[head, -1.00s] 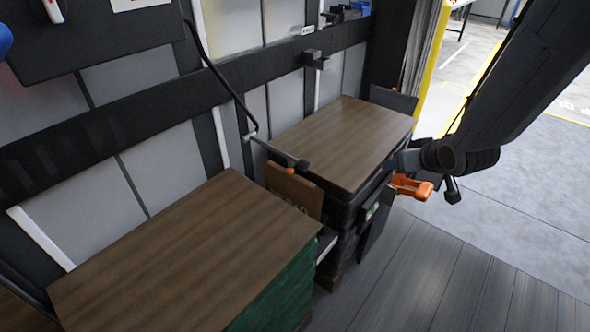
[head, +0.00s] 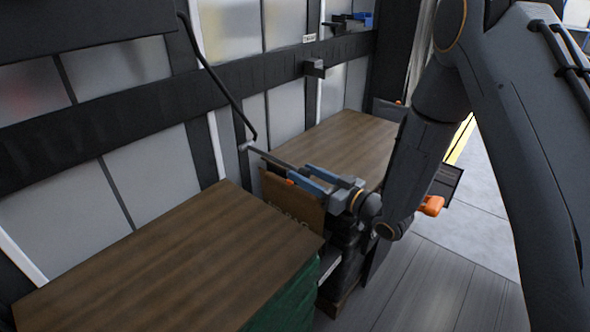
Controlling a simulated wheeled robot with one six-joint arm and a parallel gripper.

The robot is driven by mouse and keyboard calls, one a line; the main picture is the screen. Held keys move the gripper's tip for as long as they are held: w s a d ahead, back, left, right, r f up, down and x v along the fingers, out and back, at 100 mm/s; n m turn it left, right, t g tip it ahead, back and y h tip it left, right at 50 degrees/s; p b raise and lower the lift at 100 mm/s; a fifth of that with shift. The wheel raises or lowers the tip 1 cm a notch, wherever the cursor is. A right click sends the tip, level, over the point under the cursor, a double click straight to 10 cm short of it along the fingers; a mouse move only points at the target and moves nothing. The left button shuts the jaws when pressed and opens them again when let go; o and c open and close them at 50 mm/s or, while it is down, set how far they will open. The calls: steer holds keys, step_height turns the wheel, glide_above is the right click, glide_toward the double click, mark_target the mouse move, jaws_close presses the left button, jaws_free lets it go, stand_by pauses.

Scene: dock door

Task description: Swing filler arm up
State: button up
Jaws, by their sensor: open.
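The filler arm (head: 267,157) is a thin grey bar that reaches from the wall side toward the right and slopes slightly down. Its dark knob end with an orange spot (head: 290,182) is partly hidden by my gripper. My gripper (head: 299,171) has two blue fingers, open and apart, at the free end of the filler arm. The bar's end appears to lie at or between the fingertips; I cannot tell whether they touch it. A dark bent rod (head: 215,75) comes down the wall to the filler arm's wall end.
A brown wooden top (head: 150,265) over green sides stands at the near left. Another wooden top (head: 345,140) lies behind my gripper. A cardboard piece (head: 285,205) stands below the fingers. Grey floor is clear at lower right.

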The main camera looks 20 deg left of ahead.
mark_target(295, 169)
steer(key=shift+x, duration=2.1)
steer(key=shift+c, duration=0.5)
jaws_close()
